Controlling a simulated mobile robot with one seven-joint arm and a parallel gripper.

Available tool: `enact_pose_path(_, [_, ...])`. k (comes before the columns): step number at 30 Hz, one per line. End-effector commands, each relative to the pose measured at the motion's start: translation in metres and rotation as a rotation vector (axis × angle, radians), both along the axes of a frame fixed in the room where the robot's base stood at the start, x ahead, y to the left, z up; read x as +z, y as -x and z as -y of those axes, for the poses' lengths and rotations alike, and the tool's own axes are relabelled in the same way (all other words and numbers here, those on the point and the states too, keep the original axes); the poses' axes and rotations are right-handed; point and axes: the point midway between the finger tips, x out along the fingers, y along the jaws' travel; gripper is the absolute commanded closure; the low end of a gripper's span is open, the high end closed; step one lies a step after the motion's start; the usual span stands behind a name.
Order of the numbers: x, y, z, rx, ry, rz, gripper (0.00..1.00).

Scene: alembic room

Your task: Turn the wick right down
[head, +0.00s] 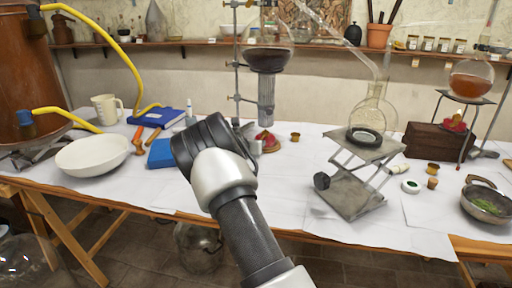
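A small red burner-like object (267,140) stands on the table below the round flask of dark liquid (268,60), at the foot of a metal stand. Its wick and any knob are too small to make out. A second red object (454,124) sits under the tripod at the right, below a flask of amber liquid (470,85). My gripper (247,136) is beside the left red object, mostly hidden behind my dark wrist. I cannot see its fingertips clearly, or whether it touches anything.
A lab jack (352,190) with a black knob holds a glass flask (373,112) right of my arm. White paper between is fairly clear.

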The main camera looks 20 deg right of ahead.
Motion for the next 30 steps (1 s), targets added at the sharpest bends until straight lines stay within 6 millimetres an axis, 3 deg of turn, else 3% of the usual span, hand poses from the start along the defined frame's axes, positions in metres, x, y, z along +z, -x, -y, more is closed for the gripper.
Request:
enact_pose_path(15, [0.0009,-0.0001,0.0001,0.000,-0.015,0.015,0.98])
enact_pose_path(16, [0.0009,-0.0001,0.0001,0.000,-0.015,0.015,0.72])
enact_pose_path(19, [0.0008,-0.0001,0.0001,0.000,-0.015,0.015,0.56])
enact_pose_path(30, [0.0033,0.0025,-0.0039,0.001,-0.015,0.015,0.56])
